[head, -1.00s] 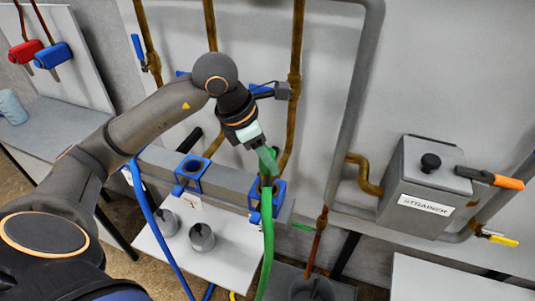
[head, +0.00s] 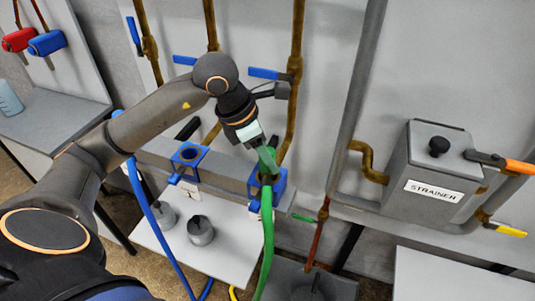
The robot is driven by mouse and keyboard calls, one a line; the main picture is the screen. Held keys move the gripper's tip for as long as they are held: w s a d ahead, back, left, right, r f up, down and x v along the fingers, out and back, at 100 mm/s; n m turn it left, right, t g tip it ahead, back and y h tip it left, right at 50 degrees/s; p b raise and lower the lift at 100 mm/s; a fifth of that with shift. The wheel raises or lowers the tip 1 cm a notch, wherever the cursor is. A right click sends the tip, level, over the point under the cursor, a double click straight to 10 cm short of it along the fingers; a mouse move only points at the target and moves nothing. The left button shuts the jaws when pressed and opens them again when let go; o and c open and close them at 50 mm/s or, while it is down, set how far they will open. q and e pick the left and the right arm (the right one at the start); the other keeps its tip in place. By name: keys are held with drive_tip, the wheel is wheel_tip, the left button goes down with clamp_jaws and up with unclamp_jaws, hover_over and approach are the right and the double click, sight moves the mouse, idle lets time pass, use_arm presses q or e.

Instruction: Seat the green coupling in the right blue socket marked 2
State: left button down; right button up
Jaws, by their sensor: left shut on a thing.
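The green coupling (head: 267,160) is at the end of a green hose (head: 267,235). My left gripper (head: 260,147) is shut on it and holds it at the right blue socket (head: 280,186). The coupling's lower end overlaps the socket opening; whether it is fully inside I cannot tell, because the coupling and hose cover the socket's front. The left blue socket (head: 188,154) on the same grey rail looks empty. The number marks on the sockets are not readable. My right gripper is not in view.
Brown pipes with blue-handled valves (head: 270,74) rise behind the rail. A blue hose (head: 150,215) hangs to the left. A strainer box (head: 432,165) stands at right. Grey cylindrical pots (head: 201,231) stand on a white shelf below the rail.

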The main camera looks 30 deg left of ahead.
use_arm(q)
drive_tip(key=shift+f, duration=0.2)
idle(0.6)
drive_tip(key=shift+c, duration=1.8)
unclamp_jaws()
drive_tip(key=v, duration=1.2)
drive_tip(key=shift+s+r, duration=0.15)
drive_tip(key=shift+r, duration=0.1)
drive_tip(key=shift+s, duration=0.1)
